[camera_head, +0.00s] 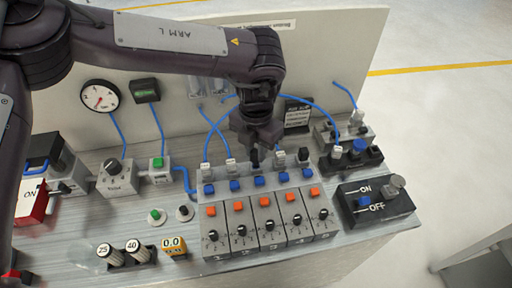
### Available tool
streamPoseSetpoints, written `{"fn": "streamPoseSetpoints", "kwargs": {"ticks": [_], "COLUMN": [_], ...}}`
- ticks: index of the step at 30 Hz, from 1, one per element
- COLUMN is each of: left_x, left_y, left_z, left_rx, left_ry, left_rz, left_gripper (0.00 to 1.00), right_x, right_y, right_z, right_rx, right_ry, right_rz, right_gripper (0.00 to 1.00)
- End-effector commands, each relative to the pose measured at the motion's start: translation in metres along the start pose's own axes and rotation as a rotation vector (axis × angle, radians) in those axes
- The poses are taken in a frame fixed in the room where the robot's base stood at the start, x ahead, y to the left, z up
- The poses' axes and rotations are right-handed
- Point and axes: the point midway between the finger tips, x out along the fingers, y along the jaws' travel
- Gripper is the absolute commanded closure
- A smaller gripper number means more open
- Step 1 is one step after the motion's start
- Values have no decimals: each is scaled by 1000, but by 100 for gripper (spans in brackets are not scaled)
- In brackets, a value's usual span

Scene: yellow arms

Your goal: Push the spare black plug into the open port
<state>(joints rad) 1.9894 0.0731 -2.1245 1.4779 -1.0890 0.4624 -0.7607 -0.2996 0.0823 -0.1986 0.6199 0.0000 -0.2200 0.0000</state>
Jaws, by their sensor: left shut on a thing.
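My left arm reaches in from the upper left. My left gripper (257,146) points down over the middle of the grey five-channel module. It is shut on a small black plug (255,159), mostly hidden by the fingers. The plug is at or just above the middle port of the module's back row (244,171); I cannot tell whether it is seated. White plugs (206,166) stand on either side, and a dark plug (303,155) stands at the right end. My right gripper is out of view.
Blue cables (329,113) arch behind and beside the gripper to the back panel (325,50). A black ON/OFF switch box (374,202) stands at right. A gauge (100,96) hangs at left.

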Motion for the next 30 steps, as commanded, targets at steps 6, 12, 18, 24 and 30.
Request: {"fn": "streamPoseSetpoints", "kwargs": {"ticks": [6, 12, 18, 24, 30], "left_x": [0, 4, 8, 12, 16], "left_y": [0, 0, 0, 0, 0], "left_z": [0, 0, 0, 0, 0], "left_rx": [0, 0, -1, -1, -1], "left_ry": [0, 0, 0, 0, 0], "left_rz": [0, -1, -1, -1, -1], "left_gripper": [100, 100, 100, 100, 100], "right_x": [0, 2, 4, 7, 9], "right_y": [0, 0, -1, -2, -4], "right_z": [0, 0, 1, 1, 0], "right_rx": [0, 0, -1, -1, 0], "right_ry": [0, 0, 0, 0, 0], "right_rz": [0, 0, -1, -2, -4], "right_gripper": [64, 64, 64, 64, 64]}}
